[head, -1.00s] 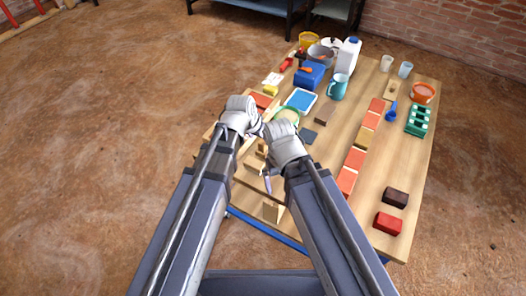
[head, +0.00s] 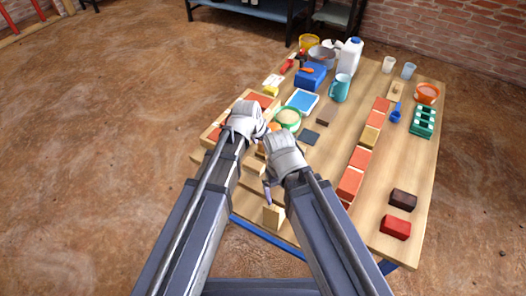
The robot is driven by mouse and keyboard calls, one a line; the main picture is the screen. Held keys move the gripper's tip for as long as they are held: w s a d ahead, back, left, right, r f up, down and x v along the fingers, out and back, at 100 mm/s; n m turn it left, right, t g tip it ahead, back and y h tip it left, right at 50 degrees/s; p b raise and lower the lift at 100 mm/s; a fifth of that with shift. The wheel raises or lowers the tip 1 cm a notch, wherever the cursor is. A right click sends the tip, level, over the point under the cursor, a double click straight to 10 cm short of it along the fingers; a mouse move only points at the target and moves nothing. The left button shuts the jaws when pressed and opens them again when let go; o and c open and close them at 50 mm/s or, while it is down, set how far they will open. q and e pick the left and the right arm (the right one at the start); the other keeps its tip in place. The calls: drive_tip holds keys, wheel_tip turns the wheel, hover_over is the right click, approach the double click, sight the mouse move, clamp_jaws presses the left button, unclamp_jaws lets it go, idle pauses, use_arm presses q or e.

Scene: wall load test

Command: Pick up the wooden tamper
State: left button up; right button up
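A small light wooden piece with a knob-like top (head: 396,90) lies at the far right of the table, beside a blue scoop; it may be the wooden tamper, but it is too small to be sure. Another pale wooden block (head: 273,216) stands at the near edge. My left gripper (head: 264,130) is over the left part of the table, by the red bricks. My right gripper (head: 268,172) is just right of it and nearer, over small wooden pieces. The wrists hide most of both gripper tips, so I cannot see whether they hold anything.
The wooden table (head: 330,205) carries a row of red and tan bricks (head: 350,184), a green bowl (head: 288,118), a teal mug (head: 340,88), a white jug (head: 349,57), a blue scoop (head: 395,113) and a green rack (head: 423,122). Bare wood shows right of the brick row.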

use_arm(q)
clamp_jaws()
idle(0.4)
drive_tip(key=shift+r, duration=0.1)
use_arm(e)
drive_tip(key=shift+r, duration=0.1)
use_arm(q)
wheel_tip(320, 180, up, 10)
drive_tip(key=p, duration=1)
use_arm(e)
wheel_tip(320, 180, up, 10)
use_arm(q)
drive_tip(key=c, duration=0.6)
unclamp_jaws()
drive_tip(key=shift+c, duration=0.2)
clamp_jaws()
